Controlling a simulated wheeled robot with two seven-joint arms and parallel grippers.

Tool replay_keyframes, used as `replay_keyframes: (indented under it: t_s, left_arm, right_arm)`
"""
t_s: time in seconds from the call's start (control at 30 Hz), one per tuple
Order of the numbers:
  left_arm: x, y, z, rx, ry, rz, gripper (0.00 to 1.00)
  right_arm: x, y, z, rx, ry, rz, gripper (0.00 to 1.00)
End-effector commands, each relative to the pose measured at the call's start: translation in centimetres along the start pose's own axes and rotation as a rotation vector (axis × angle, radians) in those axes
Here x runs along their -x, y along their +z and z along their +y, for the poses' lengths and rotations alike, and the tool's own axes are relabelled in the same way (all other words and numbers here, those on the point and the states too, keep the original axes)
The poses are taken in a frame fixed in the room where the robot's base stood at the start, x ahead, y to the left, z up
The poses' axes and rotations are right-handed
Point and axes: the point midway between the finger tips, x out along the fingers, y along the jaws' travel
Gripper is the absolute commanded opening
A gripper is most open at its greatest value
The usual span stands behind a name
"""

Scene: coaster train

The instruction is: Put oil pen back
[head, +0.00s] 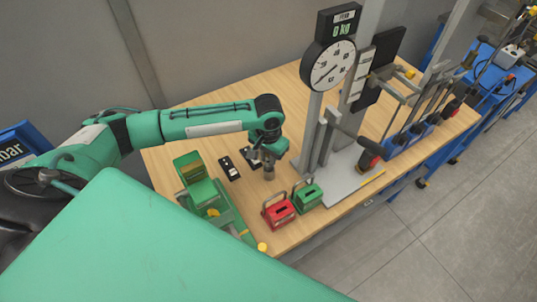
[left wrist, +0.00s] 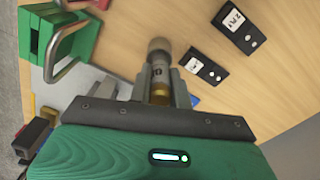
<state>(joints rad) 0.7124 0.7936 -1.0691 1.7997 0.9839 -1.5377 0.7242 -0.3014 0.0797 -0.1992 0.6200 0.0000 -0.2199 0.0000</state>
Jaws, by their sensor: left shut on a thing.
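My left gripper (head: 266,157) is shut on the oil pen (head: 268,171), a small cylinder with a grey cap and an amber lower part. The pen is upright just above or on the wooden table (head: 175,160); I cannot tell whether it touches. In the left wrist view the pen (left wrist: 159,62) stands between the grey fingers (left wrist: 159,90), its capped end pointing away from the palm. Two black labelled plates (left wrist: 205,67) lie beside it on the table. My right gripper is not in view.
A green train-like machine (head: 205,195) stands to the left. A dial scale (head: 332,66) on posts rises behind. A tool rack (head: 410,130) stands at the right.

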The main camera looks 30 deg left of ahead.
Motion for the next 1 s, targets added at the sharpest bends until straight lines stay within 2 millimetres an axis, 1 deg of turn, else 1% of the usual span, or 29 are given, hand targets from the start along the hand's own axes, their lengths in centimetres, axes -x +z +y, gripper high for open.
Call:
replay_keyframes:
  t_s: [0.3,0.33,0.4,0.43,0.77,0.87,1.0]
  left_arm:
    - [-0.2,-0.1,0.0,0.0,0.001,0.002,0.0]
    - [-0.3,-0.1,0.0,-0.001,0.001,0.002,0.23]
    - [-0.2,-0.1,0.0,-0.001,0.001,0.002,0.37]
    - [-0.2,-0.1,0.0,-0.001,0.001,0.002,0.41]
    - [0.0,-0.1,0.0,0.0,0.0,0.003,0.41]
    - [0.9,-0.1,0.1,-0.001,0.002,0.004,0.41]
    - [3.4,-0.2,0.1,-0.002,0.002,0.006,0.41]
  right_arm:
    - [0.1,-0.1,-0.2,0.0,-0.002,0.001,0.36]
    - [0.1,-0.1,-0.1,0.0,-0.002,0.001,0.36]
    - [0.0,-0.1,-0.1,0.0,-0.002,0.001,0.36]
    - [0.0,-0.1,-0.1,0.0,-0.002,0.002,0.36]
    - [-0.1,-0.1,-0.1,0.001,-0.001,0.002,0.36]
    - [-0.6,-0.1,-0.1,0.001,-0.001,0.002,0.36]
    - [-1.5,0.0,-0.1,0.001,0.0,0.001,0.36]
